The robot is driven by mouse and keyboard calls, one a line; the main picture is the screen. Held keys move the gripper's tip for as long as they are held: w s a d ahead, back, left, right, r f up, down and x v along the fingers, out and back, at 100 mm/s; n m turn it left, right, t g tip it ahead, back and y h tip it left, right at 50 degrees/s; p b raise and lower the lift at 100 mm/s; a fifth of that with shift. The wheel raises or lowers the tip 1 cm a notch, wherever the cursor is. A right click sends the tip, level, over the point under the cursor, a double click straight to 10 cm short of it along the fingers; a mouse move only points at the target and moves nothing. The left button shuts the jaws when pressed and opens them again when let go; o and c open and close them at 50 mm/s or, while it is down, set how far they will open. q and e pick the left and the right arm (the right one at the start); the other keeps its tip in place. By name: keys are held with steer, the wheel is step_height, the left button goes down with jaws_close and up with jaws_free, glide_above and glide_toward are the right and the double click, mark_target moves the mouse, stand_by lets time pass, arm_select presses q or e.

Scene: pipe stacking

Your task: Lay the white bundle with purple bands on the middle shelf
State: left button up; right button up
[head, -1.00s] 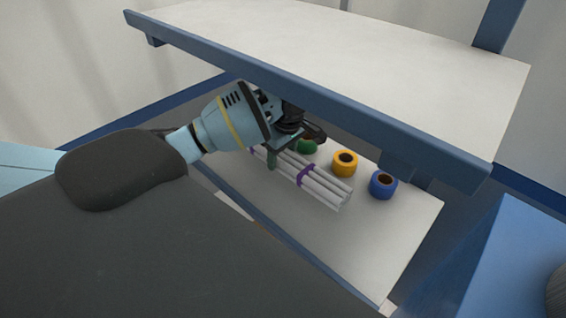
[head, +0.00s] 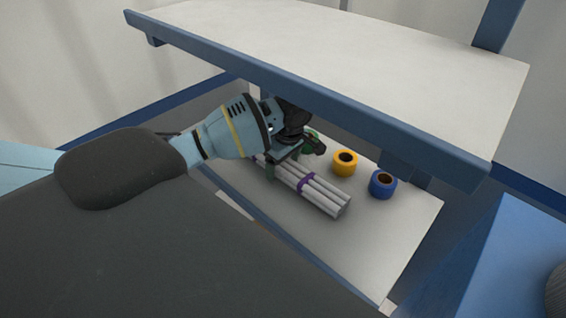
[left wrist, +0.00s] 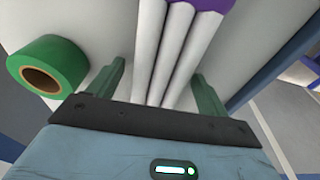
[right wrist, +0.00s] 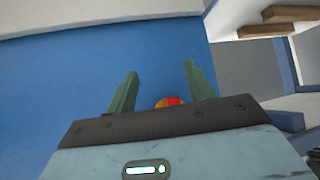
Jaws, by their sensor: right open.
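The white bundle (head: 325,194) of several pipes lies on the shelf (head: 385,235) below the upper board, and one purple band (head: 306,183) shows in the head view. My left gripper (head: 283,163) is at the bundle's far left part, under the upper board. In the left wrist view the bundle (left wrist: 175,50) passes between the two green fingers of my left gripper (left wrist: 162,85), with a gap on both sides, so it is open. My right gripper (right wrist: 155,90) is open and empty over a blue surface in the right wrist view.
Green (left wrist: 47,66), yellow (head: 345,163) and blue (head: 383,184) tape rolls stand behind the bundle on the same shelf. The upper board (head: 350,50) with its blue edge hangs close over my left gripper. A red and yellow round thing (right wrist: 170,102) shows beyond my right fingers.

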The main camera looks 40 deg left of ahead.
mark_target(286, 164)
arm_select(q)
steer(key=r, duration=0.5)
steer(key=d+r, duration=0.1)
steer(key=r, duration=0.1)
steer(key=shift+d+r, duration=0.1)
steer(key=shift+r, duration=0.3)
steer(key=shift+f, duration=0.1)
